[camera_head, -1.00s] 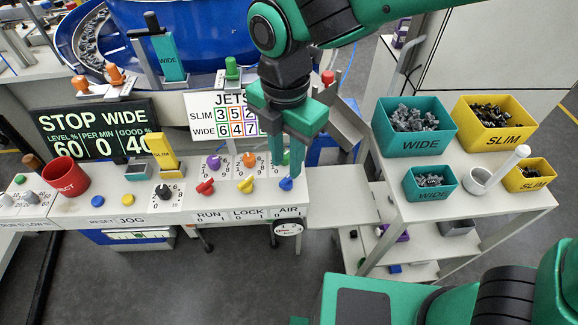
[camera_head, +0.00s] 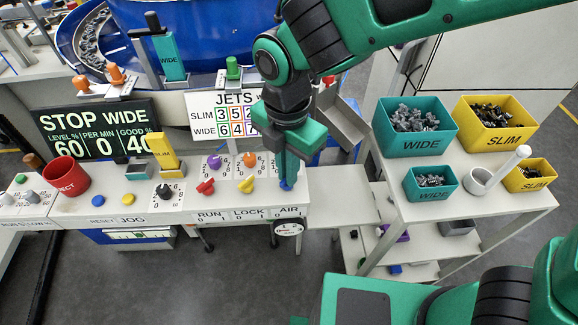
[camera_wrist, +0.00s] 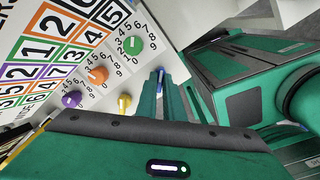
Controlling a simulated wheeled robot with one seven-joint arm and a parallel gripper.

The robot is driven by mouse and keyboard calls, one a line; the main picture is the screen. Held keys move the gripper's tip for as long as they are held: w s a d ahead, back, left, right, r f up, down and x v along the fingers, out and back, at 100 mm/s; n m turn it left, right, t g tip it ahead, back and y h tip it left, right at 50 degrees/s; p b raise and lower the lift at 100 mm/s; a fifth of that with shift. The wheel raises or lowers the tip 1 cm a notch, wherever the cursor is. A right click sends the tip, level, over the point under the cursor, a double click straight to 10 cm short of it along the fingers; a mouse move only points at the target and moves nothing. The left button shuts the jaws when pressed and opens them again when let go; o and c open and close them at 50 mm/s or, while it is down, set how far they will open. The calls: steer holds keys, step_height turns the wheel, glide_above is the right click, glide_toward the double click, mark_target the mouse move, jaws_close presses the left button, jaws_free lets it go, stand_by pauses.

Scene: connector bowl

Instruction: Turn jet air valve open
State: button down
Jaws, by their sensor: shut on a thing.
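The blue AIR valve knob (camera_head: 286,185) is on the right end of the white control panel, above the AIR label (camera_head: 288,210). My gripper (camera_head: 288,177) points down at it, with its fingers shut on the knob. The fingers hide most of the knob, so its exact angle is hard to read. In the wrist view a bit of the blue knob (camera_wrist: 160,78) shows between the green fingertips (camera_wrist: 164,88).
A yellow LOCK knob (camera_head: 246,185) and a red RUN knob (camera_head: 206,187) sit close to the left. Orange (camera_head: 249,160) and purple (camera_head: 214,162) dials stand behind them. A round gauge (camera_head: 288,229) hangs below. A cart with bins (camera_head: 415,140) stands at the right.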

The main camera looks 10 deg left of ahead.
steer(key=m, duration=0.5)
steer(key=shift+w, duration=0.1)
steer(key=m, duration=0.5)
steer(key=shift+a+r+m, duration=0.1)
steer(key=shift+m, duration=0.3)
steer(key=m, duration=0.4)
steer(key=shift+w+m, duration=0.1)
steer(key=shift+m, duration=1.5)
steer(key=c, duration=1.9)
jaws_free()
steer(key=shift+o, duration=0.2)
